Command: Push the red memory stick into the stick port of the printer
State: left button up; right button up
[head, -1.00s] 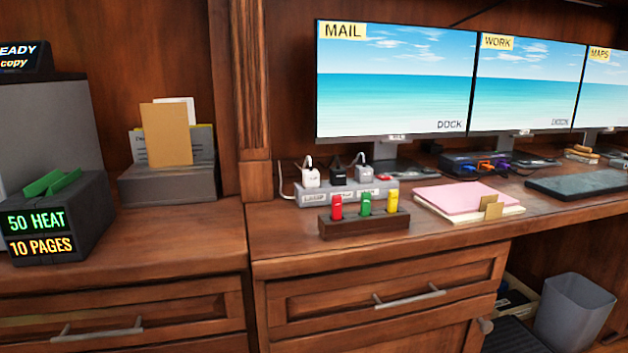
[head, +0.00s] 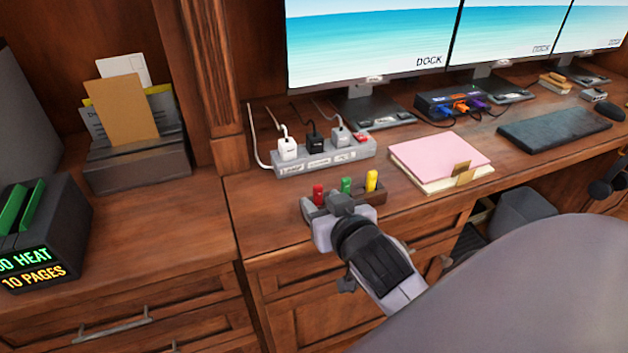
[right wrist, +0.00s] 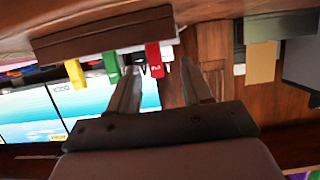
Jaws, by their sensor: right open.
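The red memory stick (head: 319,192) stands in a wooden holder (head: 378,198) on the desk, left of a green stick (head: 346,186) and a yellow stick (head: 371,181). My right gripper (head: 325,204) is in front of the holder at the red stick's end and hides part of both. In the right wrist view, upside down, the open fingers (right wrist: 163,68) point toward the red stick (right wrist: 153,60), which appears in the gap between them; contact cannot be told. A grey body (head: 20,115) at the left edge may be the printer. No stick port shows. My left gripper is not in view.
A grey power strip (head: 325,158) with plugs lies behind the holder. Pink folders (head: 436,158) lie to its right. A vertical wood post (head: 212,75) and a letter rack (head: 140,165) stand left. A box reading "10 PAGES" (head: 40,245) is at far left.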

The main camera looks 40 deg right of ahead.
aim_at(319, 194)
jog(key=shift+d+b+x, duration=0.15)
jog(key=shift+x, duration=1.5)
jog(key=shift+d+b+x, duration=0.15)
jog(key=shift+x, duration=1.45)
jog(key=shift+r, duration=0.15)
grip_shut()
